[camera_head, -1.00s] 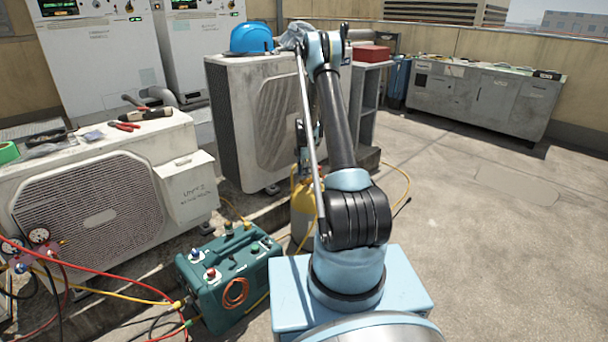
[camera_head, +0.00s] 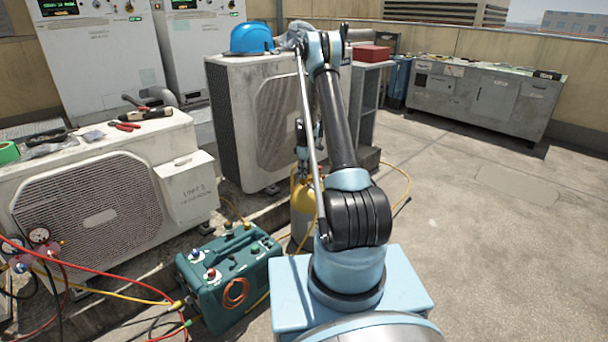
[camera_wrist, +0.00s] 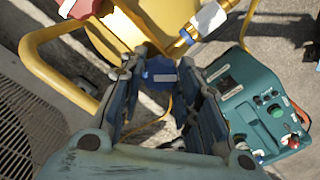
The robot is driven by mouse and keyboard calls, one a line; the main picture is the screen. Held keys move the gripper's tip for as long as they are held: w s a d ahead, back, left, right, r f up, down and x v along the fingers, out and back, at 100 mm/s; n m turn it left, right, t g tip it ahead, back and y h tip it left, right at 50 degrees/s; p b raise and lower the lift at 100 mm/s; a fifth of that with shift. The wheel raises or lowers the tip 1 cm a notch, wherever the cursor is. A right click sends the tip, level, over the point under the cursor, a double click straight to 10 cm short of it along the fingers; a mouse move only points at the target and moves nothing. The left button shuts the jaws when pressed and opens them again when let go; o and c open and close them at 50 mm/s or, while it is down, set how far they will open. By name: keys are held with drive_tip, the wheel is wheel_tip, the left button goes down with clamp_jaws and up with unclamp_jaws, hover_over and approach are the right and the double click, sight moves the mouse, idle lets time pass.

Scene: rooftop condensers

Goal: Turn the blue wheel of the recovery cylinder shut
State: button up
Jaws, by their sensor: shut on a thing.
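The recovery cylinder (camera_head: 302,205) is yellow on top and grey below. It stands upright behind my arm, which hides part of it in the head view. In the wrist view its yellow collar (camera_wrist: 50,48) curves around at the upper left. The blue wheel (camera_wrist: 160,72) sits between the fingertips of my gripper (camera_wrist: 161,78), which is shut on it. A red wheel (camera_wrist: 82,8) is at the upper left, apart from the fingers. The blue wheel is not visible in the head view.
A teal recovery machine (camera_head: 222,290) stands left of the cylinder and also shows in the wrist view (camera_wrist: 250,105). Yellow and red hoses run across the floor. Condenser units (camera_head: 95,215) stand at left and behind. Open floor (camera_head: 490,240) lies at right.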

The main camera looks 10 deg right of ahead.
drive_tip(key=m, duration=0.7)
drive_tip(key=shift+d, duration=0.1)
drive_tip(key=m, duration=0.6)
drive_tip(key=shift+m, duration=0.4)
drive_tip(key=m, duration=1.3)
drive_tip(key=shift+m, duration=0.4)
drive_tip(key=o, duration=1.1)
